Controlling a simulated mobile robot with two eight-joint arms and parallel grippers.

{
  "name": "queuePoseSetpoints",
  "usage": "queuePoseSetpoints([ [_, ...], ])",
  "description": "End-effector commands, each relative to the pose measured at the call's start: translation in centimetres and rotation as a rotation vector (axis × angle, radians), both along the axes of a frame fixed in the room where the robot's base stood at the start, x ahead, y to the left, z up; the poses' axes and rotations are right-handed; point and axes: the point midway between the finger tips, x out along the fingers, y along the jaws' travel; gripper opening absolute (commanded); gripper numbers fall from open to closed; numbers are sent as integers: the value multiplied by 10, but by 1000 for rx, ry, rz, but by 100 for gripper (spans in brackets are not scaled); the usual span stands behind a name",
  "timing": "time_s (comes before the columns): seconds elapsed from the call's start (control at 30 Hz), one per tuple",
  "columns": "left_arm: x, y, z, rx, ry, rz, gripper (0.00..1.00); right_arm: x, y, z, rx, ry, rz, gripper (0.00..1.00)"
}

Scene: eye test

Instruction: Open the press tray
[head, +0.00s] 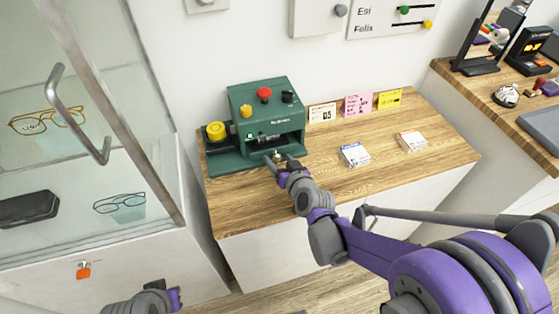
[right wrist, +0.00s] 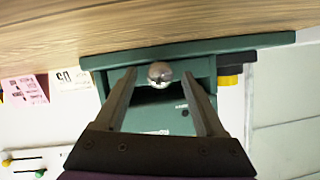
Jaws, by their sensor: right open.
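The green press (head: 268,98) stands at the left end of the wooden counter, with red, yellow and black knobs on top and a dark opening in its front. A round metal knob (right wrist: 160,73) shows at the press's green tray (right wrist: 204,68) in the right wrist view. My right gripper (head: 279,158) is at the press front, its open fingers on either side of the knob with visible gaps. How far the tray stands out is unclear. My left gripper (head: 174,298) is low at the bottom edge, away from the press; its fingers are unclear.
A yellow knob (head: 215,130) sticks out at the press's left. Two card stacks (head: 355,154) (head: 412,140) lie on the counter (head: 330,185). Small signs (head: 358,104) stand along the wall. A glass cabinet with a metal handle (head: 80,115) is close on the left.

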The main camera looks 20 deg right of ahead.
Motion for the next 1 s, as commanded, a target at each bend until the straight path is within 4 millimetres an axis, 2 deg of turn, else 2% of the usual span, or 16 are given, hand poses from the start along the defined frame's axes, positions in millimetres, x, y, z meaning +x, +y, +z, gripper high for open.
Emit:
queuePoseSetpoints([
  [0.13,0,0,0,0,0,0,0,0,0,0,0,0,0,72],
  [0.53,0,0,0,0,0,0,0,0,0,0,0,0,0,0],
  [1.0,0,0,0,0,0,0,0,0,0,0,0,0,0,0],
])
